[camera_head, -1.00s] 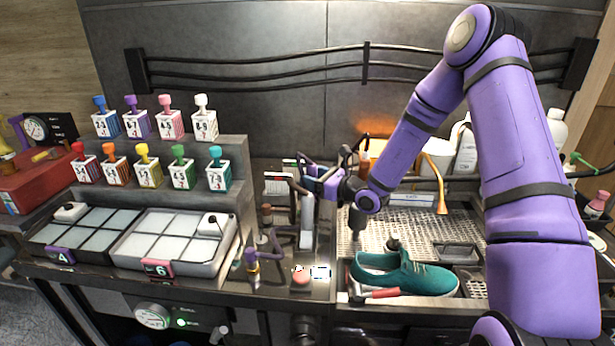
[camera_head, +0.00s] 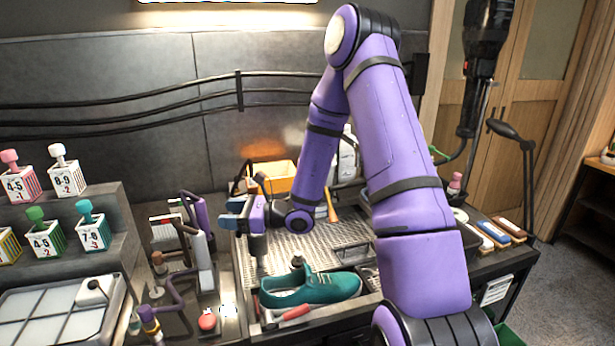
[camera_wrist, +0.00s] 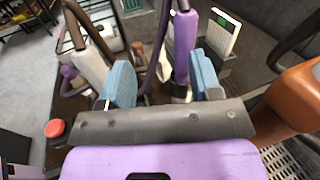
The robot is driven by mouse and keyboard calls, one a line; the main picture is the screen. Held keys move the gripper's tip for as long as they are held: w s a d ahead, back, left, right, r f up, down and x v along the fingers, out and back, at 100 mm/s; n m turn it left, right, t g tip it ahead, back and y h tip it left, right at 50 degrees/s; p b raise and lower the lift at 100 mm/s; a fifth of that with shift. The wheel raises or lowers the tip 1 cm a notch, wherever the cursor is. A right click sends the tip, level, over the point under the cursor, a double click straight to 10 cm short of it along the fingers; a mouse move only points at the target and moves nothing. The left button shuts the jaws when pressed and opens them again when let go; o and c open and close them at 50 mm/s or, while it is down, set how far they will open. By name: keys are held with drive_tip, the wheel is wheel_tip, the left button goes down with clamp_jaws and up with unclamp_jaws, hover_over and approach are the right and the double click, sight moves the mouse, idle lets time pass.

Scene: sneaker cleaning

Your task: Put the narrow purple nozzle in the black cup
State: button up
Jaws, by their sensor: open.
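A slim upright purple piece (camera_wrist: 182,48) with a metal base stands beyond my fingers in the wrist view; I take it for the narrow purple nozzle, but cannot be sure. A purple upright part (camera_head: 203,216) shows left of my gripper in the head view, perhaps the same piece. My gripper (camera_head: 234,213) is above the left side of the worktop, pointing left. Its two blue fingers (camera_wrist: 162,85) are apart with nothing held between them. I cannot pick out the black cup in either view.
A white-handled tool (camera_head: 202,262) stands close to my gripper. A teal sneaker (camera_head: 315,289) lies on the worktop below my arm. An orange bin (camera_head: 273,176) is behind. A red knob (camera_wrist: 54,128) and an orange-brown object (camera_wrist: 292,98) flank the fingers in the wrist view.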

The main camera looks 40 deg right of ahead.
drive_tip(key=s+a+r+n+g+h, duration=0.1)
drive_tip(key=s+a+r+n+g, duration=0.3)
drive_tip(key=s+r+n+g, duration=0.3)
drive_tip(key=s+a+r+n+g+h, duration=0.1)
drive_tip(key=s+a+r+n+g, duration=0.3)
drive_tip(key=s+r+n, duration=0.35)
drive_tip(key=s+d+r+n+t+h, duration=0.2)
drive_tip(key=s+d+r+n+h, duration=0.2)
drive_tip(key=s, duration=0.5)
drive_tip(key=s+d+r+n+t+h, duration=0.2)
drive_tip(key=s+d+r+n+h, duration=0.2)
drive_tip(key=s+n+h, duration=0.3)
drive_tip(key=shift+s+d+r, duration=0.35)
drive_tip(key=shift+s+d, duration=0.3)
drive_tip(key=shift+s, duration=0.35)
drive_tip(key=shift+c, duration=0.4)
